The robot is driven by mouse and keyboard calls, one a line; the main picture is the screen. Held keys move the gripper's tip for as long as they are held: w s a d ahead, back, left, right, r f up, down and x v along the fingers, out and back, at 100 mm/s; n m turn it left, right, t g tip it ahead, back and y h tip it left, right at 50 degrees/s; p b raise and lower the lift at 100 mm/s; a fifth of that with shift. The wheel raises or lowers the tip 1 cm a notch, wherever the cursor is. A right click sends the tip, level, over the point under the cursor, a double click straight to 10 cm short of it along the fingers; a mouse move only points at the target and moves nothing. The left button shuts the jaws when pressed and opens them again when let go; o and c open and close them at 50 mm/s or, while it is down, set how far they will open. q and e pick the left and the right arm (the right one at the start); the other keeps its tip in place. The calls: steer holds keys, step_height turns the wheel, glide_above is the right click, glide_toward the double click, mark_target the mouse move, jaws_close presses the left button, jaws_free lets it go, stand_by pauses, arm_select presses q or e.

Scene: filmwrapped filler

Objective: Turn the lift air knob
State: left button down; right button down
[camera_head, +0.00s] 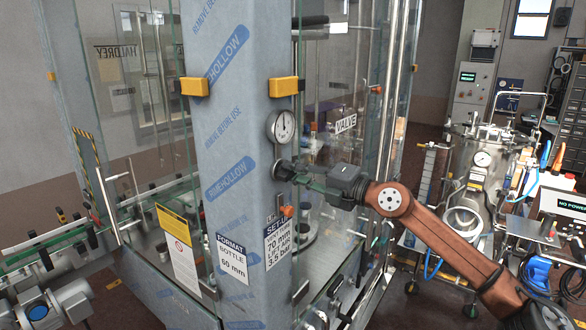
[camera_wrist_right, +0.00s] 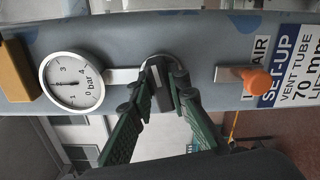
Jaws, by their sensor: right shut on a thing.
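The lift air knob (camera_head: 281,170) is a dark knob on the film-wrapped column, below a round pressure gauge (camera_head: 283,126). My right gripper (camera_head: 292,173) reaches it from the right and is shut on it. In the right wrist view the green fingers of the gripper (camera_wrist_right: 165,78) close on the dark knob (camera_wrist_right: 159,90), which they partly hide. The gauge (camera_wrist_right: 72,81) shows there with a bar scale, its needle near 2. A SET-UP label (camera_head: 278,241) on the column gives 70 mm and 3.5 bar. My left gripper is not in view.
An orange-tipped fitting (camera_head: 287,211) sits just below the knob; it also shows in the right wrist view (camera_wrist_right: 257,82). Yellow brackets (camera_head: 283,87) hold glass panels beside the column. A steel vessel (camera_head: 482,170) on a cart stands to the right of my arm.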

steer(key=shift+m+p, duration=0.5)
steer(key=shift+m, duration=0.6)
steer(key=c, duration=1.8)
jaws_free()
steer(key=shift+d, duration=0.1)
steer(key=shift+c, duration=0.2)
steer(key=v, duration=1.2)
steer(key=shift+w+f, duration=0.1)
steer(key=shift+f, duration=0.05)
